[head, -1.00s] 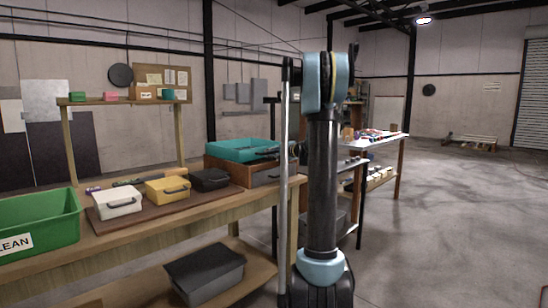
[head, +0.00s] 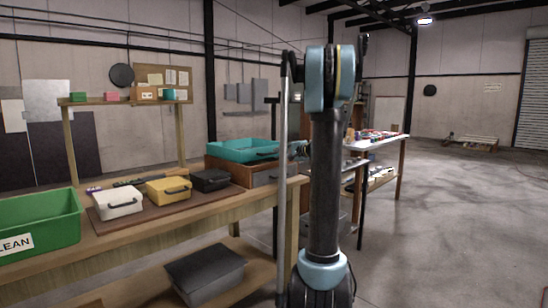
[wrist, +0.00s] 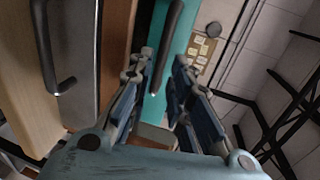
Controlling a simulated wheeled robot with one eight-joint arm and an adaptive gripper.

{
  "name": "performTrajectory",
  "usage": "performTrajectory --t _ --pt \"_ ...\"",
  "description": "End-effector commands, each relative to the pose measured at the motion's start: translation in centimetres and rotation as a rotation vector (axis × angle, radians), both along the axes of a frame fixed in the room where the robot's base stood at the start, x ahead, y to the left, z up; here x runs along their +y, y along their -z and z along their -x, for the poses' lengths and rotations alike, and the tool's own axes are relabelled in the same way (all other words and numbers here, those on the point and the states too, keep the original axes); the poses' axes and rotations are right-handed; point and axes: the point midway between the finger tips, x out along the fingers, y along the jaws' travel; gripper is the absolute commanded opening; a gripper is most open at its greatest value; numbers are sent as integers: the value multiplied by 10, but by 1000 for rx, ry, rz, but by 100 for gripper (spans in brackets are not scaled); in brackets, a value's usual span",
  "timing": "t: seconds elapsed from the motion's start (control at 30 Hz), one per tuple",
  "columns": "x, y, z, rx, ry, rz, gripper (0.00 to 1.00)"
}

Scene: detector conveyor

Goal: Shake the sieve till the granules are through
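The sieve, which I take to be the teal tray-like box (head: 232,147) with a dark bar handle, sits on top of a wooden box at the far end of the bench. No granules show from here. My gripper (head: 299,148) is just right of the sieve, partly hidden by my arm. In the wrist view the sieve's teal face (wrist: 178,48) and black handle lie ahead. My gripper (wrist: 165,62) is open, fingers apart. The handle shows in the gap between them; I cannot tell how deep it reaches, and nothing is clamped.
The wooden box (head: 230,170) has a grey front with its own dark handle (wrist: 48,55). White (head: 118,203), yellow (head: 168,190) and black (head: 210,180) boxes line the bench mat. A green bin (head: 40,222) stands at left. A cluttered table (head: 372,143) is behind. Floor is open at right.

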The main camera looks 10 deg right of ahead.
Motion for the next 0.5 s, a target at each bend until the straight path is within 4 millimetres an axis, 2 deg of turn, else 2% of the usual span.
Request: performTrajectory --t 0.2,0.5 --pt "-22 -7 29 1 2 1 19" --pt "-32 -11 43 1 0 1 19"
